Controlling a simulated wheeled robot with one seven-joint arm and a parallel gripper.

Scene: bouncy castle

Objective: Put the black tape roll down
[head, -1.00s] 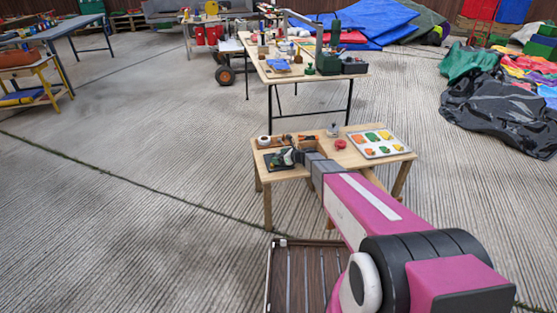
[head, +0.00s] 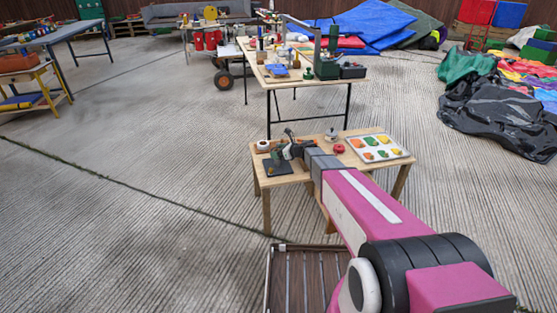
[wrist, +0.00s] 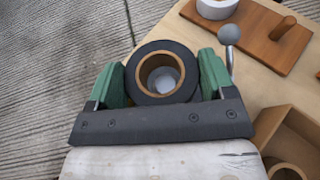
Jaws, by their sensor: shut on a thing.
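The black tape roll (wrist: 177,52), with a brown core, is held between the green fingers of my gripper (wrist: 163,74) in the wrist view. Its hole faces the camera, and something pale shows through it. In the head view my gripper (head: 285,150) is over the left part of the small wooden table (head: 310,179); the roll is too small to make out there. A wooden board with a peg (wrist: 274,45) stands on the table to the right of the roll in the wrist view. A white tape roll (wrist: 216,7) is at its upper end, also in the head view (head: 263,146).
A ball-topped metal lever (wrist: 229,38) is close by my right finger. An open wooden box (wrist: 298,125) is at lower right. A dark flat plate (head: 277,168), a red ring (head: 338,148) and a food-coloured tray (head: 378,149) are on the small table.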

